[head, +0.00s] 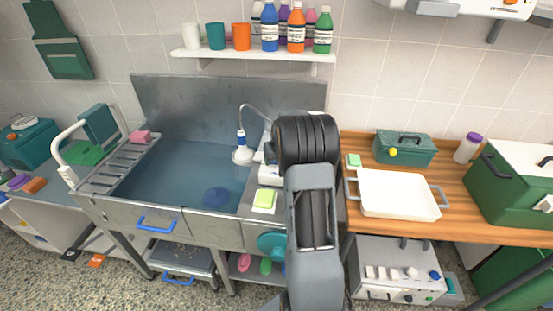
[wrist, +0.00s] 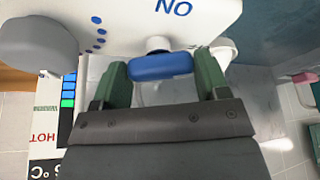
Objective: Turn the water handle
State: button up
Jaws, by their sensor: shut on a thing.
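The blue water handle (wrist: 172,66) sits on a round grey-white stem under a white control unit (wrist: 122,14) in the wrist view. My gripper (wrist: 161,72) has its two green fingers at either end of the handle and is shut on it. Large blue letters are printed on the unit near the handle. In the head view, the white control unit (head: 268,174) shows only partly beside the tub, behind my arm. My gripper and the handle are hidden there by my arm.
A grey knob (wrist: 38,45) is on the same unit. A metal tub (head: 170,170) of water with a hanging spray head (head: 242,155) lies left of my arm. A white tray (head: 398,194) is on the wooden counter at right. A bottle shelf (head: 255,58) is above.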

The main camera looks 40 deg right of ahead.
jog(key=m+h+b, duration=0.1)
jog(key=m, duration=0.2)
jog(key=shift+w+m+g, duration=0.1)
jog(key=shift+m+g, duration=0.3)
jog(key=shift+a+m+h+b, duration=0.1)
jog(key=shift+m+h+b, duration=0.2)
jog(key=shift+m+b, duration=0.4)
jog(key=o, duration=0.9)
jog(key=shift+o, duration=0.2)
jog(key=shift+r, duration=0.15)
jog(key=b+v, duration=0.2)
jog(key=v, duration=1.1)
jog(key=shift+a+r, duration=0.2)
jog(key=shift+r, duration=0.15)
jog(key=shift+w, duration=0.1)
